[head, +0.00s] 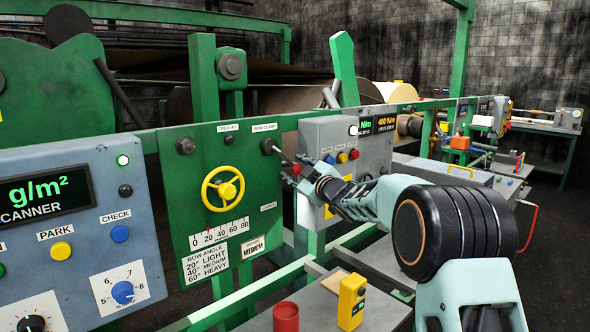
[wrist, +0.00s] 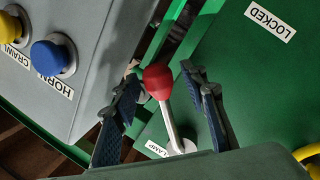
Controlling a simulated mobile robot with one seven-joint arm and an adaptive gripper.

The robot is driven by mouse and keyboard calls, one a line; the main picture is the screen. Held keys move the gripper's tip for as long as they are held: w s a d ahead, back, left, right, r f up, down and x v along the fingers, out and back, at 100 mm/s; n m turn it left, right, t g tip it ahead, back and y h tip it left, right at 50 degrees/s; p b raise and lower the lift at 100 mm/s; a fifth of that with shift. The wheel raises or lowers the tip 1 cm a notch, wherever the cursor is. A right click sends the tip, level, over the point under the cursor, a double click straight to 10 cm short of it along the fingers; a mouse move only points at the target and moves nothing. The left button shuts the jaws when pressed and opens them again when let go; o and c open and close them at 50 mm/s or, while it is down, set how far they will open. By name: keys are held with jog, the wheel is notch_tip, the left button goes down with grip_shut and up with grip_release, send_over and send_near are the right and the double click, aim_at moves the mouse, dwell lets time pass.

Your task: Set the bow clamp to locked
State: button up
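The bow clamp is a short metal lever (head: 281,154) with a red knob (head: 296,169). It pivots on a dark hub (head: 268,146) under the BOW CLAMP label (head: 264,127) on the green panel, and slants down and right. A LOCKED label (head: 268,206) sits lower on that panel. The wrist view shows the red knob (wrist: 158,81), the metal lever (wrist: 172,122) and the LOCKED label (wrist: 270,20). My gripper (head: 306,168) is at the knob. Its fingers stand open on either side of the knob, with visible gaps in the wrist view (wrist: 160,82).
The yellow bow-angle handwheel (head: 223,189) is left of the lever. A grey drive box (head: 335,140) with coloured buttons is close on the right. Below, a bench carries a red cup (head: 286,317) and a yellow device (head: 351,300).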

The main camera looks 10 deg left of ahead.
grip_shut()
dwell(0.3)
jog(key=s+a+f+m+g+p, duration=0.1)
jog(key=m+p, duration=0.1)
jog(key=p, duration=0.1)
jog(key=s+a+f+m+p, duration=0.1)
jog(key=s+a+m+p, duration=0.1)
jog(key=m+p, duration=0.1)
jog(key=s+a+f+m+g+p, duration=0.1)
jog(key=s+m+p, duration=0.1)
jog(key=p, duration=0.2)
jog(key=shift+s+a+m+g, duration=0.25)
jog(key=shift+a+m+g, duration=0.05)
jog(key=shift+a+m, duration=0.1)
dwell(0.4)
jog(key=shift+o, duration=0.4)
grip_release()
jog(key=shift+s, duration=0.1)
